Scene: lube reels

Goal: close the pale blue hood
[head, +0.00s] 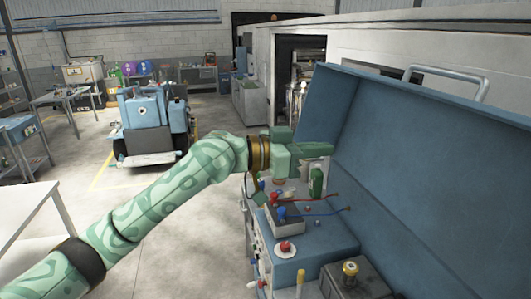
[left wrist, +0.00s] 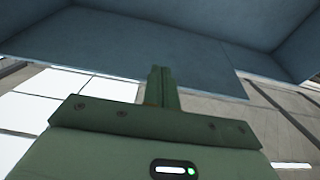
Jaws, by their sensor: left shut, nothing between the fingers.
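The pale blue hood (head: 420,150) stands open at the right of the head view, its hollow inside facing me. A grey bar handle (head: 448,78) shows at its top edge. My left gripper (head: 328,149) is shut and empty, in front of the hood's left end. In the left wrist view the shut fingers (left wrist: 160,75) point at the hood's blue panel (left wrist: 130,45), which fills the upper part. I cannot tell whether the fingertips touch the panel. My right gripper is not in view.
Below the hood is a blue machine deck (head: 318,245) with a grey box, red and blue knobs, cables and a battery-like block (head: 355,280). A white table (head: 25,215) stands at the left. A blue vehicle (head: 150,125) is parked behind on open floor.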

